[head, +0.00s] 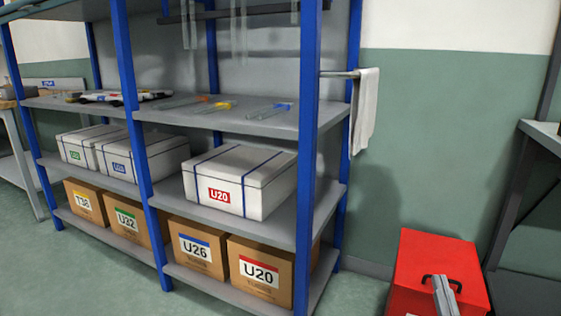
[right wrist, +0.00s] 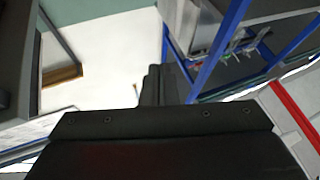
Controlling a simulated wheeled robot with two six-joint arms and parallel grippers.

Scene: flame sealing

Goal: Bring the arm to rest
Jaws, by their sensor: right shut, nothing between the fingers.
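My right gripper (head: 445,296) shows at the lower right of the head view, in front of a red box. Its fingers are closed together with nothing between them. In the right wrist view the shut fingers (right wrist: 155,86) point away from the camera, toward a pale wall and blue posts. My left gripper is in neither view.
A blue-posted grey shelf rack (head: 222,121) fills the left and middle, with a white U20 box (head: 262,172) and cardboard boxes (head: 262,270). The red box (head: 437,262) stands on the floor at lower right. A white cloth (head: 365,110) hangs from the rack's side rail.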

